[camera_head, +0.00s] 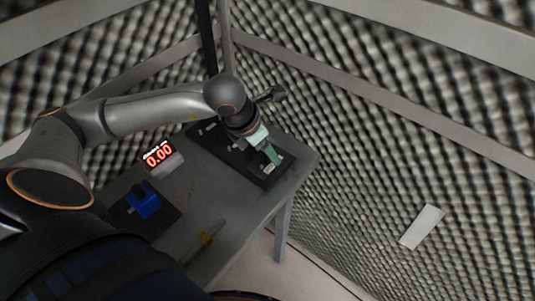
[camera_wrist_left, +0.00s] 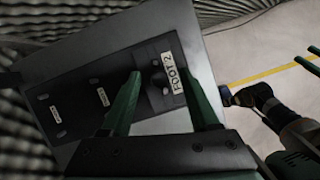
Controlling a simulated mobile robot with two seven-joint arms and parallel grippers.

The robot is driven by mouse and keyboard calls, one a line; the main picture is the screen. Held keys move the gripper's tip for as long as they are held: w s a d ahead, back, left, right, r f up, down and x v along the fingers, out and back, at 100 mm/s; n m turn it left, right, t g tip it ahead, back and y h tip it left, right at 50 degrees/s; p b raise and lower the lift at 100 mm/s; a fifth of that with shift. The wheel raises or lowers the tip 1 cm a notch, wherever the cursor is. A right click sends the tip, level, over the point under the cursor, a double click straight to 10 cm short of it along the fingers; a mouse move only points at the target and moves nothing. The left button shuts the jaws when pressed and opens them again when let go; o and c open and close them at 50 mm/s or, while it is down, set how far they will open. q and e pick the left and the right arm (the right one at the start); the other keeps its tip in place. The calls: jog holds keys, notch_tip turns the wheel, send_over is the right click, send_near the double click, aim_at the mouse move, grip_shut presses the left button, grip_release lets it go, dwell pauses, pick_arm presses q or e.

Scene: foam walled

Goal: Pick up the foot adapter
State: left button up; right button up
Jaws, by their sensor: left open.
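A dark board (camera_wrist_left: 80,84) with several white labels lies on the table. One label (camera_wrist_left: 172,72) reads "FOOT 2". A small dark part beside that label (camera_wrist_left: 157,79) sits between the fingers in the left wrist view; it may be the foot adapter, but its shape is hard to make out. My left gripper (camera_wrist_left: 164,98) is open, with its green fingers on either side of this part. In the head view my left gripper (camera_head: 268,150) is over the board's right end and hides part of it. Green fingers, seemingly of my right gripper (camera_wrist_left: 312,58), show at the wrist view's right edge.
A display reading 0.00 (camera_head: 158,155) stands left of the board on the grey table (camera_head: 211,179). A blue object (camera_head: 146,204) sits on a dark plate nearer me. Foam walls stand close behind the table.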

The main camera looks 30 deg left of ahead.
pick_arm(q)
jog(key=shift+w+d+f, duration=0.1)
jog(key=shift+w+f, duration=0.15)
jog(key=shift+f, duration=0.45)
grip_shut()
